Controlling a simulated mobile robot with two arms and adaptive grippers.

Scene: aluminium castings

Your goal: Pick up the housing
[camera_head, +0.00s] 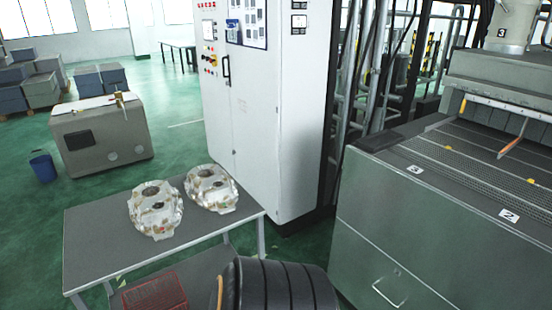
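Two silvery aluminium housings with reddish-brown marks rest on a grey table (95,230). One housing (156,209) sits nearer the middle of the table. The other housing (211,188) is behind it to the right, near the table's far right corner. The two are close together, and each has a dark round opening on top. Neither of my grippers is in view, and nothing is seen holding either housing.
A red mesh basket (155,296) and a black ribbed shape (285,287) are cut off at the bottom edge. A tall white cabinet (262,110) stands behind the table. A grey conveyor machine (405,220) is at right. Green floor (30,250) is open at left.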

